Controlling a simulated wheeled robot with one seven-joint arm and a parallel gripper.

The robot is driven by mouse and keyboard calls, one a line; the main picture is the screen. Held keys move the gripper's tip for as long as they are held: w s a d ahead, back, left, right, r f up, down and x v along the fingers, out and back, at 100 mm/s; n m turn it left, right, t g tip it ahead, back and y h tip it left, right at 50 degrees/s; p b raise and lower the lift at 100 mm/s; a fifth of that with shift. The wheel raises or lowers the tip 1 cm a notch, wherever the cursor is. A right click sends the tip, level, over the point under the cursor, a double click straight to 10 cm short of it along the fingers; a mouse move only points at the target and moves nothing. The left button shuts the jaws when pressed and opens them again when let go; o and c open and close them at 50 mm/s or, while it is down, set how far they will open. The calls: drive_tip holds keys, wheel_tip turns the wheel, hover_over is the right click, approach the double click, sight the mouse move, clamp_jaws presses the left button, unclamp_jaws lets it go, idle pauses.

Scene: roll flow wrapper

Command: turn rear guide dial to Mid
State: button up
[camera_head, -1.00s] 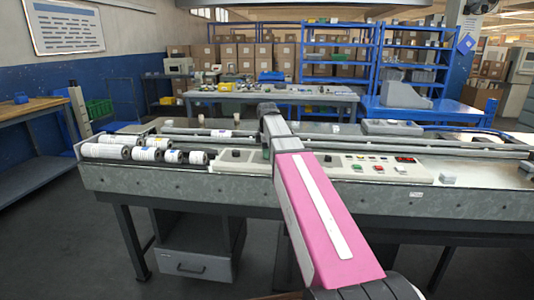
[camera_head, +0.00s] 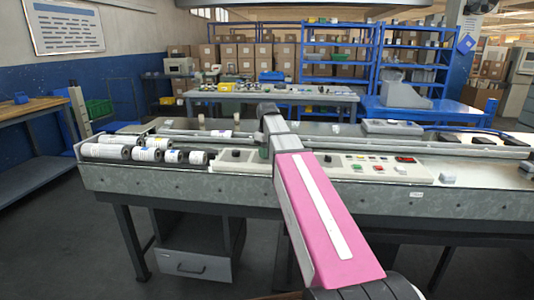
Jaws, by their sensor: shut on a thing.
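A pale control panel (camera_head: 400,170) runs along the front of the grey machine bench. A black dial (camera_head: 236,154) stands on its left part and another dark dial (camera_head: 328,158) right of my arm. My gripper (camera_head: 265,151) reaches down to the panel between these two dials, mostly hidden by my wrist and pink arm link. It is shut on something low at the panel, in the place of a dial. The held part, its pointer and the dial markings are hidden or too small to read.
Several white-and-black rolls (camera_head: 150,154) lie at the bench's left end. Rails (camera_head: 450,150) run along the bench behind the panel. Coloured buttons and a red display (camera_head: 405,159) sit on the panel's right part. A grey box (camera_head: 390,126) stands behind.

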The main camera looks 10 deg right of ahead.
drive_tip(key=m, duration=0.5)
drive_tip(key=shift+m, duration=0.3)
drive_tip(key=m, duration=0.5)
drive_tip(key=shift+m, duration=0.3)
drive_tip(key=o, duration=0.9)
drive_tip(key=shift+r, duration=0.1)
wheel_tip(320, 180, up, 11)
drive_tip(key=shift+f, duration=0.2)
